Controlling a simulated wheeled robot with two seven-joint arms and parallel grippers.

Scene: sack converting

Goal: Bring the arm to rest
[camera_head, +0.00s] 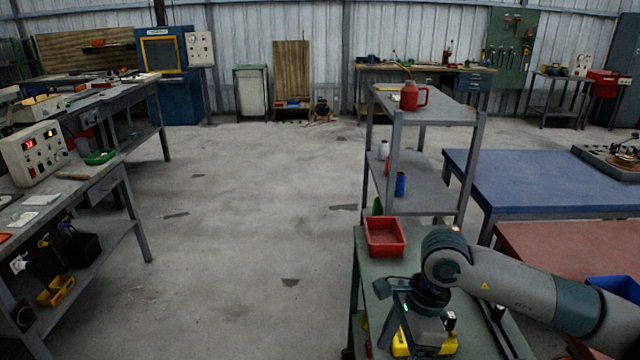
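My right arm (520,285) comes in from the right and reaches over the green-topped cart (376,258) at the bottom of the view. Its gripper (424,340) points down over the front part of the cart top. Yellow parts show at the gripper's lower end; I cannot tell whether they are fingers or a thing under it. The fingertips are not clear, so its opening is hidden. My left arm and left gripper are not in view.
A red bin (385,237) stands on the cart just behind the gripper. A grey shelf rack (425,196) with a red can (413,97) stands beyond. Blue (540,185) and red (575,250) tables are at right. A workbench (105,185) stands left; the middle floor is clear.

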